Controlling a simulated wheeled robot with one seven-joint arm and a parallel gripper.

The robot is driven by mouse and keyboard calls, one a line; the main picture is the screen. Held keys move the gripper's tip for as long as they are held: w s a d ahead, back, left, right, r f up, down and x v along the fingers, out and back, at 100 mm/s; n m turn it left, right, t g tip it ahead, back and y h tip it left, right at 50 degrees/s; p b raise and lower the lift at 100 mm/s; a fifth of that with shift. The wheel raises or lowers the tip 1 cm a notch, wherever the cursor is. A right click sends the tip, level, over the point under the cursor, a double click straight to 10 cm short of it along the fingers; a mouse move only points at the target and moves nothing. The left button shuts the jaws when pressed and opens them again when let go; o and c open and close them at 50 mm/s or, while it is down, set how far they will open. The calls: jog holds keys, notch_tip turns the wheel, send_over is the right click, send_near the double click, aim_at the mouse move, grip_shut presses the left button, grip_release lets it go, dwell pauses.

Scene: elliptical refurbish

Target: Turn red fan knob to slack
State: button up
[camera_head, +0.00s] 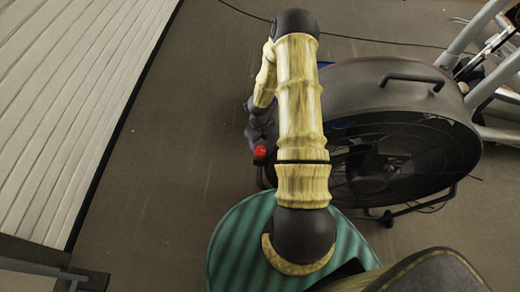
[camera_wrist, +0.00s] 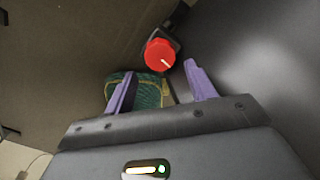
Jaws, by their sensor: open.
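The red fan knob (camera_wrist: 160,55) shows in the wrist view, with a pale pointer line towards its lower right. It sits on a dark mount beside the fan's drum. In the head view the knob (camera_head: 260,152) is a small red spot left of the arm. The black drum fan (camera_head: 405,85) stands behind and right of my arm. My gripper (camera_wrist: 158,82) is open, its two purple fingers apart and empty. The knob appears just beyond the fingertips, roughly between them; I see no contact. In the head view the gripper is mostly hidden by the arm.
Grey tubular exercise equipment (camera_head: 490,85) stands right of the fan. A pale slatted surface (camera_head: 70,100) lies along the left. A black cable (camera_head: 370,39) runs across the floor at the back. Brown floor (camera_head: 180,150) is clear between the slatted surface and my arm.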

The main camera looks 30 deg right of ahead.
aim_at(260, 150)
notch_tip(260, 150, down, 6)
jog(key=shift+f, duration=0.1)
jog(key=c, duration=0.7)
